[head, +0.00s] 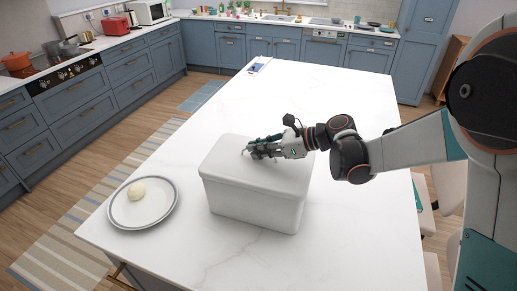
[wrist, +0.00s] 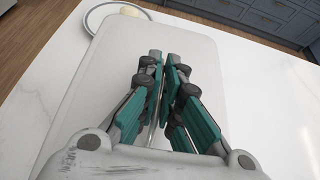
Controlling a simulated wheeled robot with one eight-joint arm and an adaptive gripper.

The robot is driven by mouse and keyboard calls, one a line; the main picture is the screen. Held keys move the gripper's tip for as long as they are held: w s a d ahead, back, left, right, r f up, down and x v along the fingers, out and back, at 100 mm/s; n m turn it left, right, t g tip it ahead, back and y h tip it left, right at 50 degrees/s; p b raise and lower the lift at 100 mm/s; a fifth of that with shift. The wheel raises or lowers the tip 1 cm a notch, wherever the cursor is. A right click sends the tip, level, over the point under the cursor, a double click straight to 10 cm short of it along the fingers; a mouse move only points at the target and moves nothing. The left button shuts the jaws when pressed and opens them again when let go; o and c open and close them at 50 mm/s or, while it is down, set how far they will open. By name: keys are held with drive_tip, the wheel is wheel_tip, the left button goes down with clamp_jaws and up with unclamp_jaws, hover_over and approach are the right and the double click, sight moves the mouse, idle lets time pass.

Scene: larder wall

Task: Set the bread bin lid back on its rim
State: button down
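The white bread bin (head: 252,206) stands on the marble island. Its pale, round-cornered lid (head: 222,160) lies over the top, looking level and lined up with the box. I see no clear gap under its near edge; its far side is partly hidden by my arm. My gripper (head: 250,152) is low over the middle of the lid. In the wrist view, the two fingers (wrist: 165,65) are close together over the lid (wrist: 95,90), with a thin, light handle-like strip between them. They look shut on it, though the fingers hide most of it.
A grey-rimmed plate (head: 160,214) with a pale round bun (head: 137,190) is left of the bin. A small blue-and-white item (head: 259,65) lies at the island's far end. The marble top (head: 345,105) is clear behind and right of the bin. Stools stand along the right side.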

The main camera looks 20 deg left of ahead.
drive_tip(key=c, duration=1.8)
unclamp_jaws()
drive_tip(key=shift+r+p, duration=0.4)
drive_tip(key=shift+p, duration=0.05)
drive_tip(key=p+v, duration=0.1)
drive_tip(key=v, duration=1.1)
drive_tip(key=shift+r+p, duration=0.25)
drive_tip(key=shift+p, duration=0.15)
